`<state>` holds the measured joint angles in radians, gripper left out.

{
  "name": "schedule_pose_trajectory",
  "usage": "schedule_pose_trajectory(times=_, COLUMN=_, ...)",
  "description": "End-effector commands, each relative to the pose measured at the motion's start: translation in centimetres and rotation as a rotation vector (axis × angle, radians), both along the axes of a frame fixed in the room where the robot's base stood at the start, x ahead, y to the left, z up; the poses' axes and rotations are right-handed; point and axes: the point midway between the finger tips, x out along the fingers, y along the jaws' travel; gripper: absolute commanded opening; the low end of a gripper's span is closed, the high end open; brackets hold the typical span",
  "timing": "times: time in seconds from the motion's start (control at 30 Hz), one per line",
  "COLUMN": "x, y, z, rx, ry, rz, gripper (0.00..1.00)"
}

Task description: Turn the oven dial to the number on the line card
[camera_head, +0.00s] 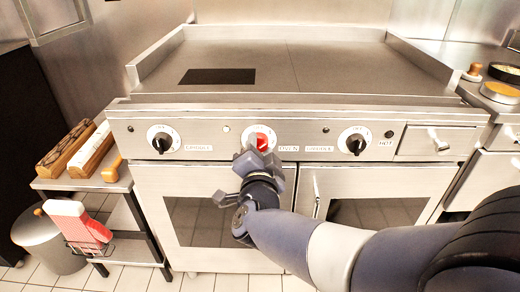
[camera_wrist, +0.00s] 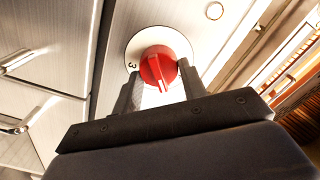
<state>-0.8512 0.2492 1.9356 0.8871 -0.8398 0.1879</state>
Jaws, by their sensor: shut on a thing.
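Other numbers are hidden or too small to read. My gripper (camera_head: 258,160) is at the dial, with its fingers shut on the red knob; it also shows in the wrist view (camera_wrist: 160,95). I cannot make out a line card with a readable number.
Black knobs (camera_head: 162,140) and (camera_head: 355,141) flank the dial. Oven doors (camera_head: 205,185) with handles lie below. A flat griddle top (camera_head: 330,65) with a dark rectangle (camera_head: 217,76) is above. A side rack (camera_head: 120,183) and a bin (camera_head: 42,240) stand at left.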

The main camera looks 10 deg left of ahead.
Motion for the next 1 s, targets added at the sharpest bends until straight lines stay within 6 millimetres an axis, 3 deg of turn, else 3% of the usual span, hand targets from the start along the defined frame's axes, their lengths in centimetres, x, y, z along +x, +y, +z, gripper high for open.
schedule_pose_trajectory(times=0.07, x=0.0, y=0.0, z=0.0, rx=-0.001, ry=0.001, rz=0.000, gripper=0.17)
schedule_pose_trajectory(times=0.1, x=0.0, y=0.0, z=0.0, rx=-0.001, ry=0.001, rz=0.000, gripper=0.41)
schedule_pose_trajectory(times=0.33, x=0.0, y=0.0, z=0.0, rx=-0.001, ry=0.000, rz=0.000, gripper=0.60)
schedule_pose_trajectory(times=0.67, x=-0.4, y=-0.1, z=0.1, rx=-0.001, ry=0.000, rz=0.001, gripper=0.61)
schedule_pose_trajectory(times=0.77, x=-1.6, y=-0.3, z=0.2, rx=-0.001, ry=0.000, rz=0.003, gripper=0.61)
schedule_pose_trajectory(times=1.0, x=-6.5, y=-1.4, z=0.2, rx=-0.002, ry=0.000, rz=0.006, gripper=0.61)
